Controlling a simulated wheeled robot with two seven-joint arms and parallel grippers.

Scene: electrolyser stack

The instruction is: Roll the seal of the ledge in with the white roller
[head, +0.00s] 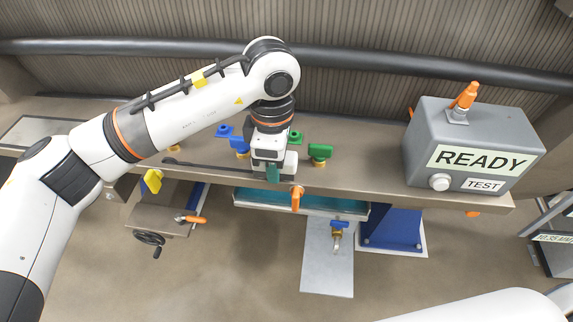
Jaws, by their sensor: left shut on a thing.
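The ledge (380,178) is a long brown-grey shelf across the middle of the head view. A thin dark seal (205,165) runs along its top from the left towards my left gripper (272,174). The gripper points down over the ledge, near its front edge, and is shut on a dark teal piece (272,173), which looks like the grip of the white roller. The seal under and behind the gripper is hidden too. My right gripper is out of view.
Blue, green and yellow-based valves (320,153) stand close around the gripper. An orange-handled valve (297,194) is at the front edge. A grey box marked READY (470,145) stands at the right. Below are a handwheel (150,238) and a blue support (393,228).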

